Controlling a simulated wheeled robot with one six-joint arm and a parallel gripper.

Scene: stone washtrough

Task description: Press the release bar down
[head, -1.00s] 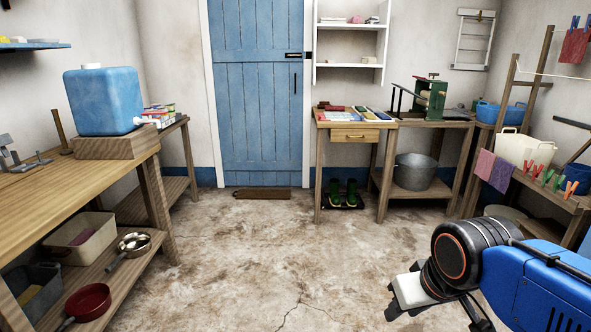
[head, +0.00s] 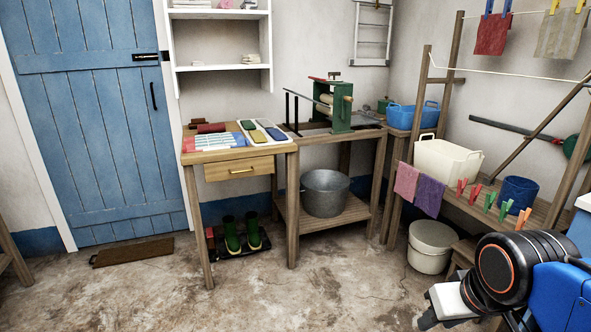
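A green wringer (head: 341,108) with pale rollers stands on a wooden stand at the back, right of the small drawer table. A thin red bar (head: 318,79) lies across its top; I cannot tell surely whether this is the release bar. Dark rods stand at the wringer's left side. My gripper (head: 438,308) is low at the right front, well apart from the wringer and nearer to me. Its pale end shows beside my dark wrist, but its fingers are too unclear to tell open from shut.
The drawer table (head: 243,170) holds coloured brushes and cloths. A metal tub (head: 325,192) sits on the stand's lower shelf. A cream basin (head: 446,161), a blue bucket (head: 519,192) and pegs are on the right bench. A lidded pail (head: 431,246) stands below. Floor (head: 300,295) before the wringer is clear.

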